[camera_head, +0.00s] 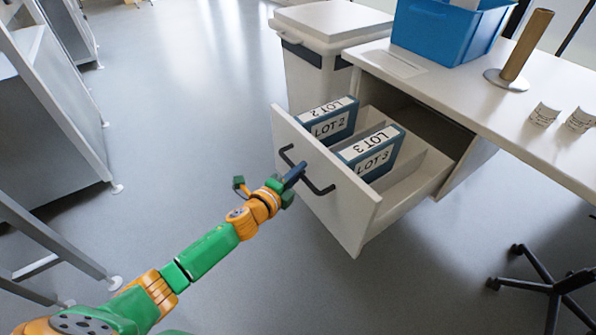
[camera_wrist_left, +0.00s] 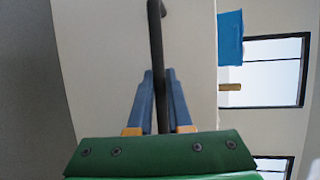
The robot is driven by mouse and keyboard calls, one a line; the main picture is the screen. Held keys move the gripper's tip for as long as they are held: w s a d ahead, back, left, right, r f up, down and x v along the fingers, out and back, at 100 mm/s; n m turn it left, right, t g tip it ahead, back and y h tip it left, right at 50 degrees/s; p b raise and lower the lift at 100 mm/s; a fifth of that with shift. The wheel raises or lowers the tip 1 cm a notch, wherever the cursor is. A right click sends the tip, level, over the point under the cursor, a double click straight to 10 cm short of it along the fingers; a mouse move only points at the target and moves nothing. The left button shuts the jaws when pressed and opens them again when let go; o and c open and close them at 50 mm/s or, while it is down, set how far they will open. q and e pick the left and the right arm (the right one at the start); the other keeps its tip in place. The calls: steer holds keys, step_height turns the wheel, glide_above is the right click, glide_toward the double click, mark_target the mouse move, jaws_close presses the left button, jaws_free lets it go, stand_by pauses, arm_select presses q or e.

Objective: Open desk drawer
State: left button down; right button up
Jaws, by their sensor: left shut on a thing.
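The desk drawer (camera_head: 325,190) is pulled out from the white desk (camera_head: 420,85), and its inside shows. It holds two blue boxes, one labelled LOT 2 (camera_head: 328,122) and one labelled LOT 3 (camera_head: 372,152). A dark bar handle (camera_head: 320,189) is on the drawer front. My left gripper (camera_head: 294,175) is at the handle, its fingers shut on it. In the left wrist view, the blue fingers (camera_wrist_left: 160,100) lie on both sides of the dark handle (camera_wrist_left: 155,40), against the pale drawer front (camera_wrist_left: 110,60). My right gripper is not in view.
On the desk are a blue bin (camera_head: 445,32), a brown post on a round base (camera_head: 525,48) and two small white containers (camera_head: 544,114). A white cabinet (camera_head: 315,75) stands beside the desk. A chair base (camera_head: 550,285) is at lower right. Open floor (camera_head: 190,90) lies left of the drawer.

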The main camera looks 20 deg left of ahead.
arm_select(q)
steer(key=c, duration=0.8)
jaws_free()
steer(key=shift+c, duration=0.2)
steer(key=shift+s, duration=0.15)
steer(key=p+v, duration=0.1)
steer(key=v, duration=0.6)
